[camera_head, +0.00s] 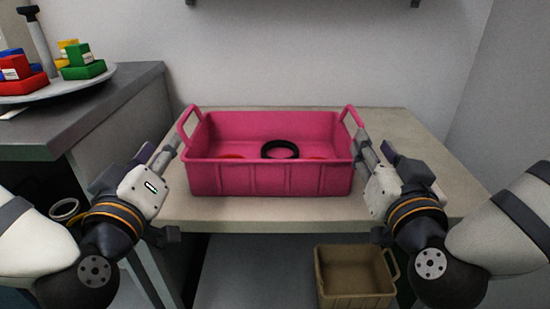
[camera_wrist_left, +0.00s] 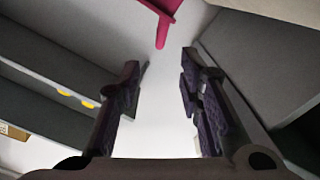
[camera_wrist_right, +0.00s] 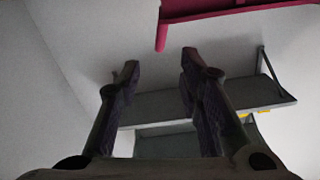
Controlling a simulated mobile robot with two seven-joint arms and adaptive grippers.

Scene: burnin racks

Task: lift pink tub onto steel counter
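The pink tub (camera_head: 270,180) sits upright on a pale, beige-topped table (camera_head: 400,130). It has a raised handle at each end and holds a black ring (camera_head: 280,150) and some red items partly hidden by its front wall. My left gripper (camera_head: 171,150) is beside the tub's left end; in the left wrist view its fingers (camera_wrist_left: 160,75) are apart and empty, with the pink handle (camera_wrist_left: 162,30) beyond the tips. My right gripper (camera_head: 364,143) is beside the right end; its fingers (camera_wrist_right: 160,70) are also apart, with the pink handle (camera_wrist_right: 162,35) beyond them.
A dark grey counter (camera_head: 130,95) stands at the left, bearing a round tray (camera_head: 75,85) with red, green, yellow and blue blocks. A tan bin (camera_head: 355,290) with a handle stands below the table's front. Walls close off the back and right.

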